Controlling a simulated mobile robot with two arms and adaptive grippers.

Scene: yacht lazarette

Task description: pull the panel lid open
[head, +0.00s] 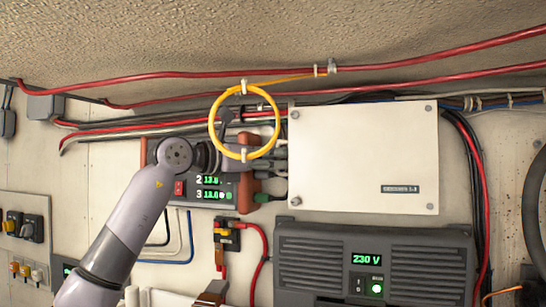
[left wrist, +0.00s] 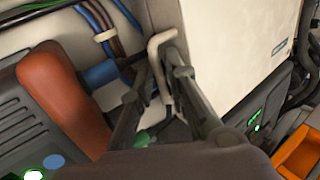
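The panel lid (head: 362,155) is a cream-white rectangular plate with a screw at each corner, and it looks closed. It also shows in the left wrist view (left wrist: 228,45), at the upper right. A beige bent handle (left wrist: 157,45) stands at the lid's left edge. My left gripper (left wrist: 158,78) has its fingertips close on both sides of this handle and looks shut on it. In the head view my left gripper (head: 272,158) is at the lid's left edge, and the handle is hidden there. My right gripper is not in view.
A yellow cable loop (head: 214,124) hangs in front of my left gripper's wrist. A dark inverter (head: 318,262) reading 230 V sits just below the lid. A grey device with orange ends (left wrist: 58,95) is left of the handle. Red cables (head: 180,75) run above.

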